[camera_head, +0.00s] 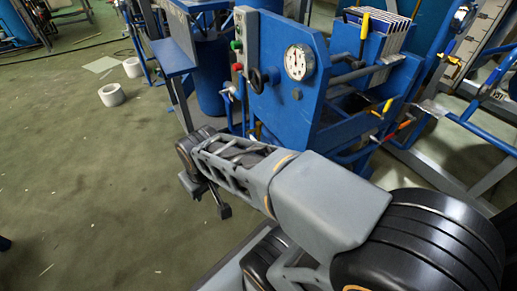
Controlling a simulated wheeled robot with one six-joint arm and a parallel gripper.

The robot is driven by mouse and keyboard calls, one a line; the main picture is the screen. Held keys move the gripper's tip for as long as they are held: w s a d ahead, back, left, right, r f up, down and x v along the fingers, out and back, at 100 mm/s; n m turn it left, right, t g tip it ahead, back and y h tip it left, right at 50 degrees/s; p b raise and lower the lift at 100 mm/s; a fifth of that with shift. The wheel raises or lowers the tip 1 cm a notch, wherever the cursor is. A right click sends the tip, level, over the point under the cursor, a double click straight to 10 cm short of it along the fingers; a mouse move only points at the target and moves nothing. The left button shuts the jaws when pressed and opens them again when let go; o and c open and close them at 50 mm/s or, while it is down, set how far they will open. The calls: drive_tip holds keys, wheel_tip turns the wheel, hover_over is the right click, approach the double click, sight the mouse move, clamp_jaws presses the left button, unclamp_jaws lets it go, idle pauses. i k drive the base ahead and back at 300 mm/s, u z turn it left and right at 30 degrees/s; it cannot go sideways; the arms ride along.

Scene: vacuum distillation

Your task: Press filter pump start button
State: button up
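A grey control box (243,38) stands upright at the left edge of the blue filter pump frame (285,105). It carries a green button (236,46) and, below that, a red button (237,67). Both buttons face left. My arm reaches from the lower right toward the middle left, in front of the machine. My gripper (206,198) hangs at its end over the green floor, below and a little left of the box, well apart from the buttons. Its two fingers look spread, with nothing between them.
A round gauge (299,62) and a black handwheel (257,79) sit on the blue frame. Yellow- and red-handled valves (388,105) stick out at right. A blue table (174,57) stands left of the box. White rolls (112,95) lie on the floor; the floor at left is mostly clear.

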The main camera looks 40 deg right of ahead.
sight(236, 44)
drive_tip(key=u, duration=0.15)
drive_tip(key=k, duration=0.2)
drive_tip(key=z, duration=1.15)
drive_tip(key=i, duration=0.3)
drive_tip(key=u, duration=0.05)
